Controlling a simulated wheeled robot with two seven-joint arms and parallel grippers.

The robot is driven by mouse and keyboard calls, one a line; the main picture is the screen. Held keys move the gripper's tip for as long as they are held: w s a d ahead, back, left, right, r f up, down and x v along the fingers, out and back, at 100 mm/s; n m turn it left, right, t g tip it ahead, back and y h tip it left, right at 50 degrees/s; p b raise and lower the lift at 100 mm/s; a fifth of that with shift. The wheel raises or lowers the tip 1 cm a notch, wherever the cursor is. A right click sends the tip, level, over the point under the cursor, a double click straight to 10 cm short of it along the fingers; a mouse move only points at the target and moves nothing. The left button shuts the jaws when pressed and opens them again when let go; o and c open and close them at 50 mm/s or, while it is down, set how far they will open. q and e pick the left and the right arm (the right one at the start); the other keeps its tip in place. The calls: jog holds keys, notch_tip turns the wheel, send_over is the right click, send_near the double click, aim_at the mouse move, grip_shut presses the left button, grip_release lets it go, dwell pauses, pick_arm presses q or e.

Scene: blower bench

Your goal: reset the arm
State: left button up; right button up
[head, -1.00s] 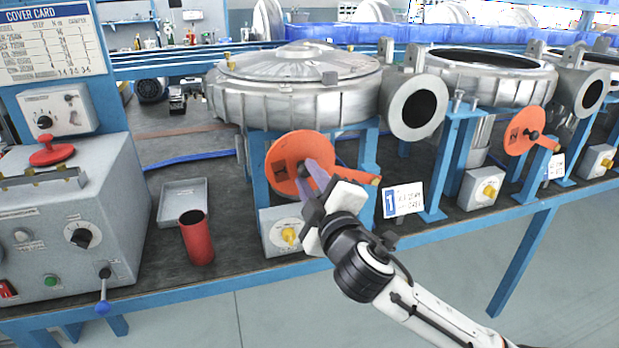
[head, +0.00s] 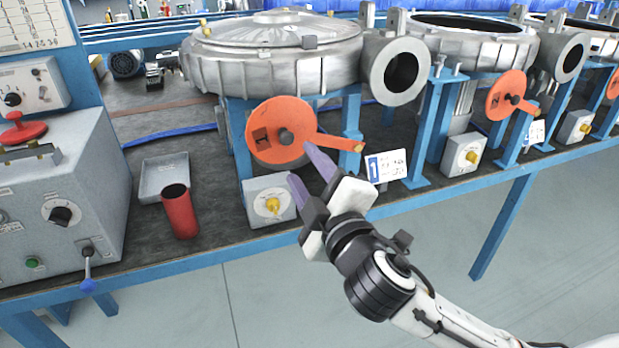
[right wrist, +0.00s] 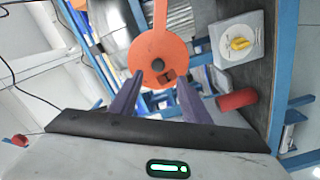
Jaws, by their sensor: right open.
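My right gripper (head: 305,168) is open and empty, in front of the nearest blower, with its purple fingers just below an orange disc (head: 268,136). The disc has a dark hub and an orange lever (head: 338,143) reaching right to a tan tip. In the right wrist view the disc (right wrist: 150,66) lies ahead of the two spread fingers (right wrist: 152,92), with its lever pointing up. I cannot tell whether a finger touches the disc; they look apart. A box with a yellow knob (head: 271,204) sits just left of the fingers. My left gripper is not in view.
A red cup (head: 180,212) and a grey tray (head: 152,176) stand on the bench to the left. A grey control box (head: 90,170) is further left. A number 1 card (head: 386,166) stands right of the lever. Floor (head: 400,240) is clear in front.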

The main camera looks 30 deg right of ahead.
jog(key=shift+s+a, duration=0.15)
jog(key=shift+s, duration=0.9)
jog(key=shift+f, duration=0.1)
jog(key=s+a+f+m+g+y, duration=0.1)
jog(key=s+a+f+g+y, duration=0.15)
jog(key=f, duration=0.85)
jog(key=s+a+f+m+g+y, duration=0.1)
jog(key=f+m+g, duration=0.15)
jog(key=f, duration=0.85)
jog(key=s+a+f+m+g, duration=0.1)
jog(key=s+f+m+g, duration=0.1)
jog(key=s+f, duration=0.6)
jog(key=s+a+f+m+g+y, duration=0.1)
jog(key=s+f+m+g, duration=0.1)
jog(key=s+f, duration=0.6)
notch_tip(320, 180, down, 3)
jog(key=shift+s+a+f+m, duration=0.1)
jog(key=shift+s+a+m, duration=0.25)
jog(key=shift+m, duration=0.4)
jog(key=shift+y, duration=0.25)
